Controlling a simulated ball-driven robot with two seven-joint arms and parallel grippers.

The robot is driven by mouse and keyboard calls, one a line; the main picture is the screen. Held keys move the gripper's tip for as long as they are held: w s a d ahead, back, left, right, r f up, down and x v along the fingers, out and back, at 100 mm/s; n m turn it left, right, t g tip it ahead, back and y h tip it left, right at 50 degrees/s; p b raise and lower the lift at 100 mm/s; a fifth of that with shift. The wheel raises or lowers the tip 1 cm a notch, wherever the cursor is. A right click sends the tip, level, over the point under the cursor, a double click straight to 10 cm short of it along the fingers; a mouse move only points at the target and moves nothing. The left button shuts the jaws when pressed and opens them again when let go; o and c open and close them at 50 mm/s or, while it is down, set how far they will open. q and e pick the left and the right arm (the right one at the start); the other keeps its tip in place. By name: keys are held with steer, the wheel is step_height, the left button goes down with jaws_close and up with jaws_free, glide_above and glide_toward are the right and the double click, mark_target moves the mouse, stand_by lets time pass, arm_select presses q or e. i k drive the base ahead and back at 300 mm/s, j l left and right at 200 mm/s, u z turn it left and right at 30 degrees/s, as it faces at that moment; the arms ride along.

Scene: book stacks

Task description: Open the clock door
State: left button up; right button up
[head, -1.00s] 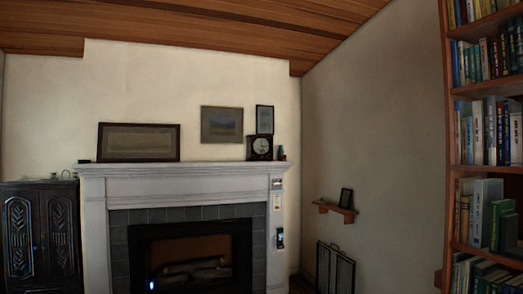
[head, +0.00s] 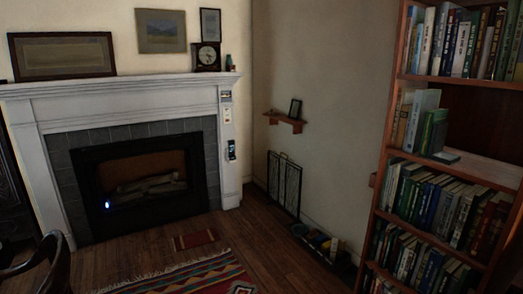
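A small dark clock (head: 207,56) with a round pale face stands on the right end of the white mantel (head: 120,86) above the fireplace. Its face points towards the room. It is too small to tell whether its door is open or shut. Neither of my grippers shows in the head view.
A bookcase (head: 447,165) full of books stands on the right. A fire screen (head: 284,184) and a low tray of things (head: 321,243) are along the side wall. A patterned rug (head: 180,277) lies on the wooden floor. A dark chair (head: 45,262) is at lower left.

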mark_target(209, 57)
steer(key=i, duration=2.5)
